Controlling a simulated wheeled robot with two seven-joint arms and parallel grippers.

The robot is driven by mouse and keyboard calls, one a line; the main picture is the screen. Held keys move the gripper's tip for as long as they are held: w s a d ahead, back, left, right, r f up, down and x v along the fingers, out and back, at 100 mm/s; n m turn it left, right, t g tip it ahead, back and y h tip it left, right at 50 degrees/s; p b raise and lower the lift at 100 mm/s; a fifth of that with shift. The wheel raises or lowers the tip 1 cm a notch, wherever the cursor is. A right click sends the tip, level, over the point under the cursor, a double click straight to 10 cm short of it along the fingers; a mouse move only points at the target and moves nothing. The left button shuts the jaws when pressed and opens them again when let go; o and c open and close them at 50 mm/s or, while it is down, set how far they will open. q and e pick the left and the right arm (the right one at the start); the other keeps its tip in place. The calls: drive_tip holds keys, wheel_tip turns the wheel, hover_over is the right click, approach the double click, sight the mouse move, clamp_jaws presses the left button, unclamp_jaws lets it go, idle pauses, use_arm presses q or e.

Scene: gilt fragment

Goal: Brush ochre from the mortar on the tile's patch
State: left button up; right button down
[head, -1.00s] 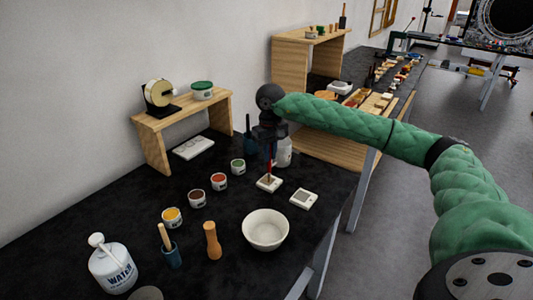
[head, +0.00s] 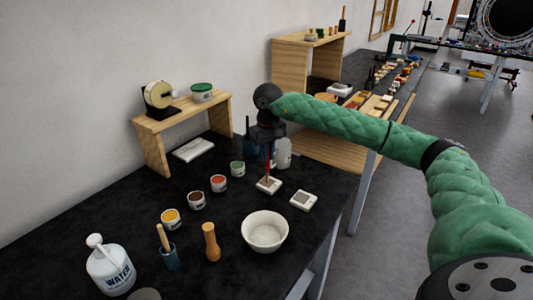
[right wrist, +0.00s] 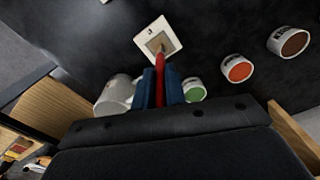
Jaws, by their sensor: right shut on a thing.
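My right gripper (head: 268,157) is shut on a red-handled brush (head: 268,172), which points down. The brush also shows between the blue fingers in the right wrist view (right wrist: 160,66). Its tip is over the tan-grey patch of a white tile (right wrist: 172,38); I cannot tell whether it touches. This tile shows in the head view (head: 275,187) too. A second white tile (head: 313,203) with a grey patch lies to its right. The white mortar bowl (head: 265,247) stands nearer; no ochre can be made out in it. My left gripper is not in view.
A wooden pestle-like tool (head: 210,243), a blue cup with a handle (head: 170,258) and a WATER jug (head: 110,268) stand nearer left. Pots of yellow (head: 171,218), brown (head: 196,200), red (head: 221,183) and green (head: 237,168) line the bench.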

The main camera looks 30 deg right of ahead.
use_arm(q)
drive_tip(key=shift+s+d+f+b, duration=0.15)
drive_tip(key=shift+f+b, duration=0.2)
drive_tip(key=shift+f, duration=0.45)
use_arm(e)
drive_tip(key=shift+s+d+f, duration=0.15)
drive_tip(key=shift+s+f, duration=0.05)
drive_tip(key=shift+s, duration=0.3)
drive_tip(key=shift+s+d+f, duration=0.1)
drive_tip(key=shift+s+f, duration=0.1)
drive_tip(key=shift+s, duration=0.25)
drive_tip(key=shift+r, duration=0.1)
use_arm(q)
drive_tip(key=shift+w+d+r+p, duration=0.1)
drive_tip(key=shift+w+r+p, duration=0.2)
drive_tip(key=shift+p, duration=0.05)
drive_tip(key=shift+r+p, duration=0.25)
drive_tip(key=shift+p, duration=0.05)
use_arm(e)
drive_tip(key=shift+w+d+r, duration=0.1)
drive_tip(key=shift+w+r, duration=0.05)
drive_tip(key=shift+r, duration=2.85)
